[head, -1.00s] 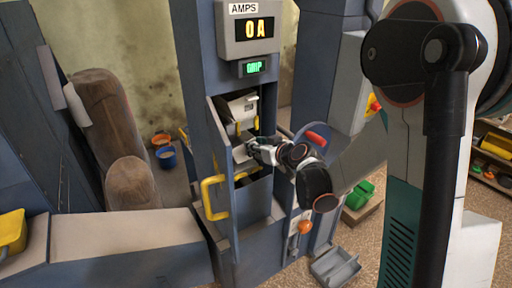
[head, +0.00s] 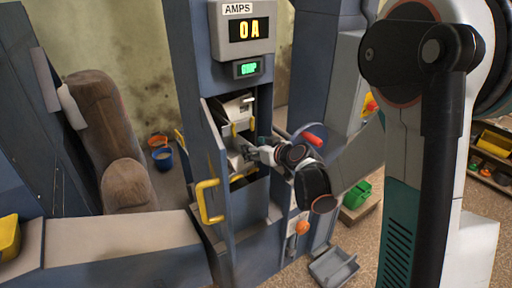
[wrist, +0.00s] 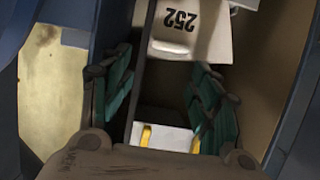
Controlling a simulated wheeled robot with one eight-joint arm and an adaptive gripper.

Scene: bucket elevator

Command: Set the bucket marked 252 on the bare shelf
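The bucket marked 252 (wrist: 190,28) is pale, and its number reads upside down in the wrist view. It is inside the open cabinet, beyond my fingertips. In the head view a pale bucket (head: 236,106) shows in the upper part of the opening; its number is not readable there. My gripper (wrist: 162,75) is open, with its two green-padded fingers apart and a dark gap between them. In the head view my gripper (head: 250,153) reaches into the opening below that bucket. A pale part with yellow bits (wrist: 163,137) lies lower, between the fingers. I cannot pick out the bare shelf.
The cabinet door with its yellow handle (head: 208,202) stands open at the left of the opening. A red handle (head: 312,139) is at the right. A grey tray (head: 333,267) lies on the floor.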

